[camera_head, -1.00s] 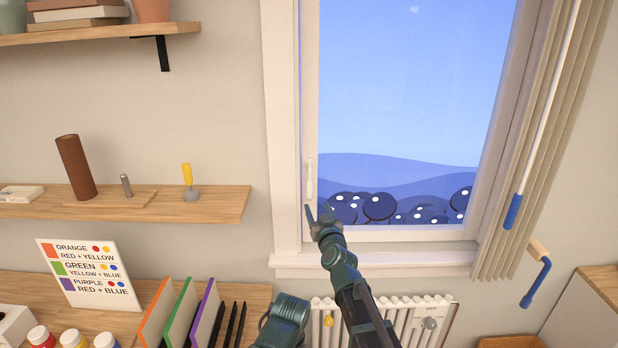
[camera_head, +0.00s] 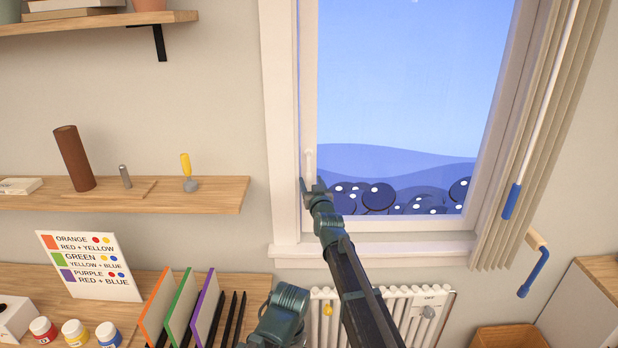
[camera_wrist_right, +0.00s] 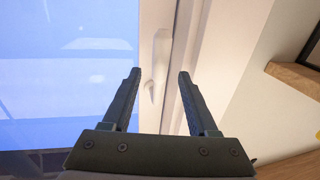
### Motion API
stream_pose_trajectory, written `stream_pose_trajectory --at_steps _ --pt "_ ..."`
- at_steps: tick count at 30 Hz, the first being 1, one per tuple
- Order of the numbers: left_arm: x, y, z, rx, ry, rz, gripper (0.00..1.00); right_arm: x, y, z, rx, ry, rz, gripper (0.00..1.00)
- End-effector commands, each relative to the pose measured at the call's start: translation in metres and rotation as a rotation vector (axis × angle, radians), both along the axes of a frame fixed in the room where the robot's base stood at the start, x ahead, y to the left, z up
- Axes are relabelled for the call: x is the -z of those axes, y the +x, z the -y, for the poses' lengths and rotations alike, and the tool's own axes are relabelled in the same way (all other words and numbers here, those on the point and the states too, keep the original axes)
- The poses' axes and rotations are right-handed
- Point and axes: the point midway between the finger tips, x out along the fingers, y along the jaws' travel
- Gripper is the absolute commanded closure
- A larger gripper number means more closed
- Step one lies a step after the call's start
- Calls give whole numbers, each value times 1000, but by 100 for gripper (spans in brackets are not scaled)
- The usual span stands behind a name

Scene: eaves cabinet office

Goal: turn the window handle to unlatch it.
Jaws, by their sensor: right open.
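The white window handle (camera_head: 310,162) sits on the left side of the window frame and points down, its lower end close to my right gripper. My right gripper (camera_head: 312,184) is open at the lower end of the handle. In the right wrist view the handle (camera_wrist_right: 159,65) hangs between the two open fingers (camera_wrist_right: 159,76). I cannot tell whether either finger touches it. The window (camera_head: 400,100) looks closed. My left gripper is not seen.
A wooden shelf (camera_head: 220,194) with a brown cylinder (camera_head: 74,158) and a yellow-handled tool (camera_head: 186,170) is to the left. Below the window is a white radiator (camera_head: 385,300). Slatted blinds (camera_head: 560,100) and a blue crank handle (camera_head: 534,272) hang at the right.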

Motion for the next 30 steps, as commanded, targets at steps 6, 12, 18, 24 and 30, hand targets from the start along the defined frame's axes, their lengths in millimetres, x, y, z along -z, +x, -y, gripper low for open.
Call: stream_pose_trajectory --at_steps 6,12,18,24,30 --pt "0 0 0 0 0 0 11 0 32 -6 0 0 0 41" --pt "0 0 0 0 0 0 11 0 40 -8 0 0 0 41" --pt "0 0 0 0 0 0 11 0 40 -8 0 0 0 41" --pt "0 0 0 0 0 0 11 0 40 -8 0 0 0 60" --pt "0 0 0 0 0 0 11 0 40 -8 0 0 0 96"
